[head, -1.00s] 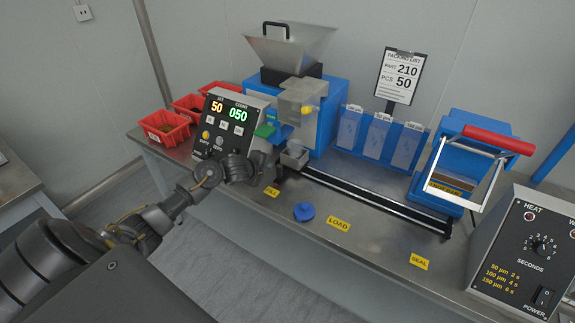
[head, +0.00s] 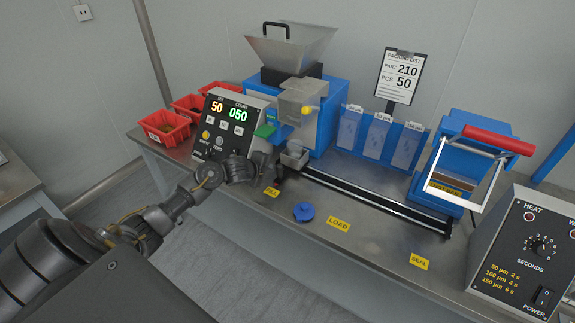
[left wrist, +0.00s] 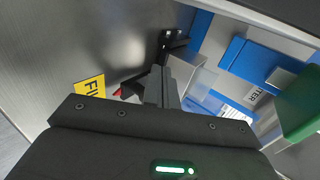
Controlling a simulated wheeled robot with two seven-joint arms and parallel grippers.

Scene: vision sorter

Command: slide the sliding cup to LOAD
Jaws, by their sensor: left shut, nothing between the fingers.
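The sliding cup (head: 294,155), a small grey open box, is at the FILL end of the black rail (head: 375,203), under the blue counting machine's spout. In the left wrist view the cup (left wrist: 186,68) is just beyond my fingertips. My left gripper (head: 279,169) is shut and empty, close to the left side of the cup; its fingers (left wrist: 160,85) show together in the left wrist view. I cannot tell whether they touch the cup. The yellow LOAD label (head: 339,223) lies on the table front, right of the yellow FILL label (head: 271,192). My right gripper is not in view.
A blue round piece (head: 304,211) lies between FILL and LOAD. The control box (head: 232,125) reads 50 and 050. Blue holders with clear bags (head: 378,136) stand behind the rail. The sealer (head: 460,165) is at the right, near the SEAL label (head: 419,262). The rail right of the cup is clear.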

